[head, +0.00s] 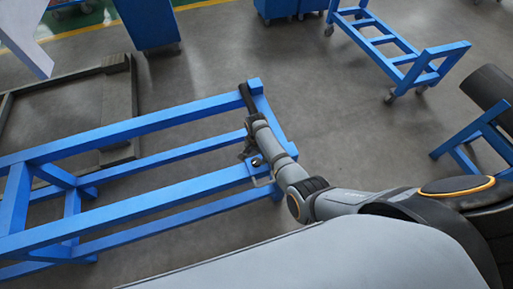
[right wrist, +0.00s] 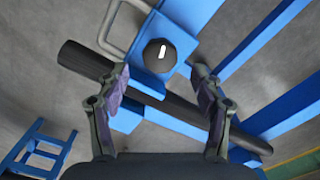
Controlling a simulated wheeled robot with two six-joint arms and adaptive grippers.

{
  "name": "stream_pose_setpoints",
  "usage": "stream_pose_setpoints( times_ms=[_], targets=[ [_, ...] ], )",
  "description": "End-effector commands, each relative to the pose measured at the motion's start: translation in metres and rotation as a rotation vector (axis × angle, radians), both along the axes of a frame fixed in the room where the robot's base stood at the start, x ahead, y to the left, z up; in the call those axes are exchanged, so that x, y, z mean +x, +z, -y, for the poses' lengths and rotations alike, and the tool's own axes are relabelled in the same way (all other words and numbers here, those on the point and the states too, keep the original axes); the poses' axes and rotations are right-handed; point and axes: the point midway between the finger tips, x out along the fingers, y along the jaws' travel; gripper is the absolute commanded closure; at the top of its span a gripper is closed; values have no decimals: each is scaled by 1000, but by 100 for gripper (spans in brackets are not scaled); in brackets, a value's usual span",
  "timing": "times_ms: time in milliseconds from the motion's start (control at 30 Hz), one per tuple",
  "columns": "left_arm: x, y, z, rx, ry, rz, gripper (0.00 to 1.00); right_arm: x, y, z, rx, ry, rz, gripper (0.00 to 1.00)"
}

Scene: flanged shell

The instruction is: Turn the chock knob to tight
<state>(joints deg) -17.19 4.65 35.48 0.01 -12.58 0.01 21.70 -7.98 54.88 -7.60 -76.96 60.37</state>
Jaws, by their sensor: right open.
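The chock knob (right wrist: 160,54) is a dark round knob with a white mark, seen in the right wrist view on a blue plate (right wrist: 183,40) of the frame. The white mark points nearly up in that view, tilted slightly. My right gripper (right wrist: 159,72) is open, with one finger to each side of the knob in the picture; I see no contact. In the head view my right gripper (head: 250,152) is over the right end of the blue frame (head: 130,129), and the knob is hard to make out there. My left gripper is not in view.
A thick dark bar (right wrist: 85,60) lies across the frame beyond the fingers. A bent grey metal handle (right wrist: 107,30) stands beside the knob. In the head view a blue cart (head: 400,58) stands at upper right, with open grey floor (head: 330,120) between.

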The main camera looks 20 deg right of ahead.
Motion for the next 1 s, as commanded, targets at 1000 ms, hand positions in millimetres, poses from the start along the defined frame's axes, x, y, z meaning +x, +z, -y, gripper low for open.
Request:
stream_pose_setpoints(
  times_ms=[1000],
  targets=[
    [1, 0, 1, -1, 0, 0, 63, -1, 76, 1, -1, 2, 2, 33]
  ],
)
